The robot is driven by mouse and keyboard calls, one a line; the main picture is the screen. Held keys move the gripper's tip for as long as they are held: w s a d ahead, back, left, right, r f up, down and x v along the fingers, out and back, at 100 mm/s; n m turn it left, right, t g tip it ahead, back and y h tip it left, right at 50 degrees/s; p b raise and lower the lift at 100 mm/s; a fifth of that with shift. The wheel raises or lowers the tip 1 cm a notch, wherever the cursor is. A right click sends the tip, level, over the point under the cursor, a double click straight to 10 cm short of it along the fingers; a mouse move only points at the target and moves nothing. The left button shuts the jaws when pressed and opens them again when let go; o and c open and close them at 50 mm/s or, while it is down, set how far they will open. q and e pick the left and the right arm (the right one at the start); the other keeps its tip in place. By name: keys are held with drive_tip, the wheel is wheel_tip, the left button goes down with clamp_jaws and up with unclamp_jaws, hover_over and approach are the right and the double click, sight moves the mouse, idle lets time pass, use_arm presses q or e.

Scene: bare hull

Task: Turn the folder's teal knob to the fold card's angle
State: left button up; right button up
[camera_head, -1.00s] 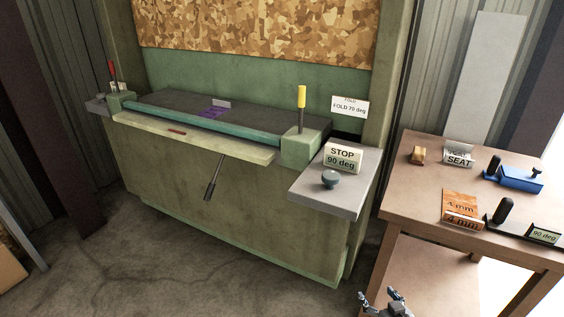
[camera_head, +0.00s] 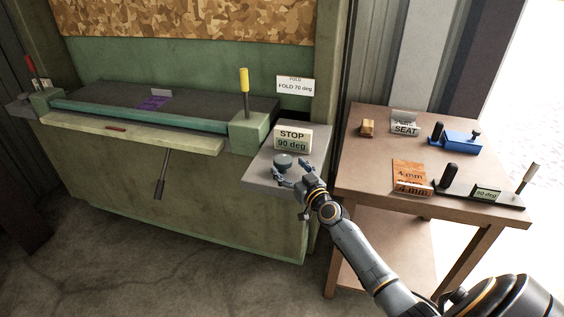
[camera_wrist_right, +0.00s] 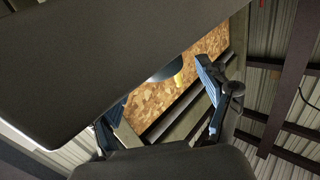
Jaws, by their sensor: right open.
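The teal knob (camera_head: 283,161) sits on the grey side shelf (camera_head: 262,180) at the folder's right end. Behind it stands a sign (camera_head: 293,139) reading STOP 90 deg. The fold card (camera_head: 295,86) on the folder's back reads FOLD 70 deg. My right gripper (camera_head: 290,172) is open at the near side of the knob, its fingers spread toward it. In the right wrist view the two blue-grey fingers (camera_wrist_right: 165,115) are apart, and a dark rounded piece, probably the knob (camera_wrist_right: 165,70), shows partly beyond them. Whether the fingers touch the knob is unclear. My left gripper is not in view.
The folder (camera_head: 150,125) has a yellow-handled lever (camera_head: 245,82) near the shelf and a dark lever (camera_head: 162,175) hanging in front. A wooden table (camera_head: 365,165) at right holds a blue tool (camera_head: 460,144), an orange block (camera_head: 409,173) and a 90 deg gauge (camera_head: 486,196).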

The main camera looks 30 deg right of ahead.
sight(287, 166)
drive_tip(key=shift+w+d+b, duration=0.2)
drive_tip(key=shift+w+b, duration=0.25)
drive_tip(key=shift+w, duration=1.75)
drive_tip(key=shift+c, duration=0.2)
